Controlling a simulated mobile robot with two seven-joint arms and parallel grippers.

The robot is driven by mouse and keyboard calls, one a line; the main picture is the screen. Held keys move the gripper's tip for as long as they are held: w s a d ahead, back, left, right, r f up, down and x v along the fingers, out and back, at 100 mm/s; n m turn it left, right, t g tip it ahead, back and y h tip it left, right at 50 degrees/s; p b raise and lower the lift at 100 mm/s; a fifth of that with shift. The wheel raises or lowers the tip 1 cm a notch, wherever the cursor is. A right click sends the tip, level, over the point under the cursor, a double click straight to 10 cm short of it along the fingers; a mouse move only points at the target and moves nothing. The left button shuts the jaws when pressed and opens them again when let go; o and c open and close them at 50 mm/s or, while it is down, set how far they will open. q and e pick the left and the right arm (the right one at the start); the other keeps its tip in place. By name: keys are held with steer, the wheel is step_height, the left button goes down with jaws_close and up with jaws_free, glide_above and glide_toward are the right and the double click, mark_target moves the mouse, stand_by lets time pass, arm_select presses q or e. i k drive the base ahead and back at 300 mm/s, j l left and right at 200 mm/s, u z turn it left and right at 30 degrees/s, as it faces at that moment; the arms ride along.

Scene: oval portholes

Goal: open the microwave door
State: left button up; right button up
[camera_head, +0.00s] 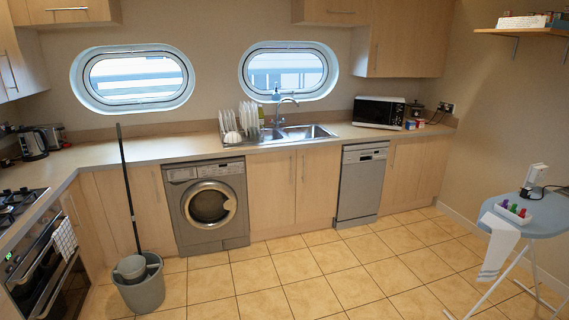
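The microwave (378,111) is white with a dark door window and stands on the back counter, right of the sink. Its door looks closed. A dark control side is at its right edge. The microwave is far from the camera, across the tiled floor. Neither of my grippers shows in the head view, so their state is hidden.
The tiled floor (290,275) is clear in the middle. An ironing board (535,215) stands at right with a tray on it. A grey bucket with a mop (141,292) stands at left. The dishwasher (361,185) and washing machine (208,208) sit under the counter.

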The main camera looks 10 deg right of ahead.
mark_target(366, 113)
steer(key=i+l+z, duration=0.5)
steer(key=i+z, duration=0.2)
steer(key=i+l+z, duration=0.15)
steer(key=i+z, duration=0.4)
steer(key=i, duration=3.35)
steer(key=i+j, duration=0.15)
steer(key=i, duration=1.7)
steer(key=l+u, duration=0.15)
steer(key=u, duration=1.4)
